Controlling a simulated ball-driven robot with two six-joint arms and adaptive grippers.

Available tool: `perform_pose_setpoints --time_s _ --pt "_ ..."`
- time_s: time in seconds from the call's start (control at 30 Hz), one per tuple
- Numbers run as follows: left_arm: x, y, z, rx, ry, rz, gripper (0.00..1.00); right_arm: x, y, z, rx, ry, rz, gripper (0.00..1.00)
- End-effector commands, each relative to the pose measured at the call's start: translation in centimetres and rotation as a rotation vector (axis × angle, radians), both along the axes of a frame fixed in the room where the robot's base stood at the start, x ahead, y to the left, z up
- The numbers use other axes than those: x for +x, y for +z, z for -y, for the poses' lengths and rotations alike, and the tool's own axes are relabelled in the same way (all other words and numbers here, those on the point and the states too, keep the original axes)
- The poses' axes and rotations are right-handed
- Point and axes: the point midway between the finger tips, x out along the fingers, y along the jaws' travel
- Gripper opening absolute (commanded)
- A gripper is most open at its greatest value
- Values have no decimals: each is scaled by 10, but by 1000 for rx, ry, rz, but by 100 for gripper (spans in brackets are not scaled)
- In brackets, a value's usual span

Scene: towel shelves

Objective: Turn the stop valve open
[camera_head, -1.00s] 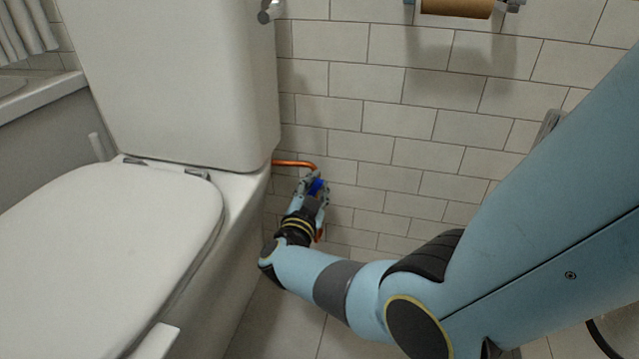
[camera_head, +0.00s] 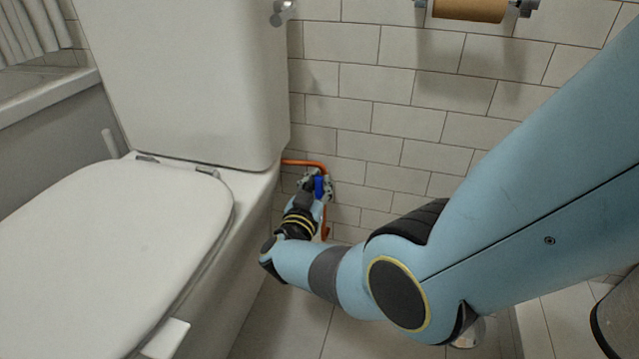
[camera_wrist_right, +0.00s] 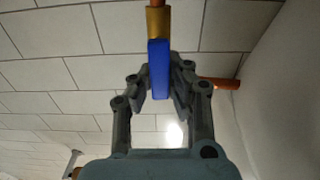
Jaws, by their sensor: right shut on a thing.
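The stop valve has a blue lever handle (camera_head: 319,187), which also shows in the right wrist view (camera_wrist_right: 158,68). A brass valve body (camera_wrist_right: 158,20) shows at the top of the right wrist view, on a copper pipe (camera_head: 304,163). My right gripper (camera_head: 318,184) is at the valve, low beside the toilet. In the right wrist view my right gripper (camera_wrist_right: 160,85) has its two fingers on either side of the blue handle and is shut on it. My left gripper is not in view.
The toilet tank (camera_head: 190,80) and closed lid (camera_head: 130,245) stand left of the valve. A tiled wall (camera_head: 400,120) is behind it. Floor tiles (camera_head: 285,325) are free below my right arm.

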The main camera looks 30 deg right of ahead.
Motion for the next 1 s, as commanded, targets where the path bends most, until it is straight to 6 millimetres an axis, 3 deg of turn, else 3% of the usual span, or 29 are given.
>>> perform_pose_setpoints --time_s 0.27,0.3,0.5,0.77,1.0 --pt "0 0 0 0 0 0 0 -2 -3 -2 0 2 -8 0" --pt "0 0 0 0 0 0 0 -2 -3 -2 1 2 -8 17" --pt "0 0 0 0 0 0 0 -1 -2 -1 0 2 -4 40" --pt "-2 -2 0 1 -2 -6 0 -1 -1 -2 0 1 -3 40" --pt "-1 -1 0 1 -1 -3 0 -24 -2 -28 2 3 -3 40"
